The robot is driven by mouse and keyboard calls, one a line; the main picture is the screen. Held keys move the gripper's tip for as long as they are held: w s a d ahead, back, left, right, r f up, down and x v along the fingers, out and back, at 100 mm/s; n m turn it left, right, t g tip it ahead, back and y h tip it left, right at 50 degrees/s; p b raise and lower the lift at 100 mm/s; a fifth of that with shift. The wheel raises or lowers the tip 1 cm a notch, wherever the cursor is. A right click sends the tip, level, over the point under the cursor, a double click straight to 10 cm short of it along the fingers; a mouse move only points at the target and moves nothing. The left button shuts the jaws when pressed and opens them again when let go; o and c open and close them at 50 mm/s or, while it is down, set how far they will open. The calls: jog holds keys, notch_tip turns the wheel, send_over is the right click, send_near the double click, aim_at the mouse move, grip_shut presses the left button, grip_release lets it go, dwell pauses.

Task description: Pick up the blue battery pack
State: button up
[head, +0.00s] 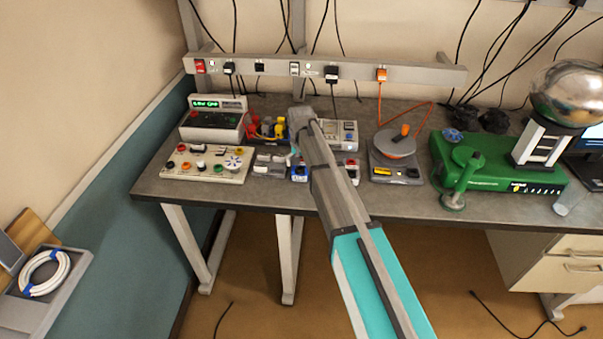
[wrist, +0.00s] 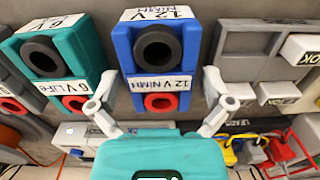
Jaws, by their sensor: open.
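The blue battery pack (wrist: 190,50) stands in the middle of the wrist view, with a white "12 V NiMH" label and black and red round terminals. It also shows in the head view (head: 299,174) near the bench's front edge, partly hidden by my arm. My gripper (wrist: 158,85) is open, with one pale finger toward each side of the pack's lower part in the picture. Nothing is held. I cannot tell the exact gap between fingers and pack. In the head view my gripper (head: 295,152) is over the bench, its fingers hard to make out.
A teal 6 V pack (wrist: 92,55) stands close to the left of the blue pack in the wrist view, and a grey unit (wrist: 240,42) to its right. A panel with knobs (head: 207,172), an orange-topped scale (head: 394,176) and a green machine (head: 490,178) stand on the bench.

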jog(key=shift+f, duration=0.1)
dwell(0.6)
jog(key=c, duration=1.1)
jog(key=shift+c, duration=0.2)
notch_tip(320, 180, up, 3)
jog(key=p, duration=0.3)
jog(key=s+d+r+p, duration=0.3)
jog(key=s+r+p, duration=0.7)
jog(key=s, duration=0.3)
jog(key=shift+s, duration=0.3)
jog(key=shift+d, duration=0.1)
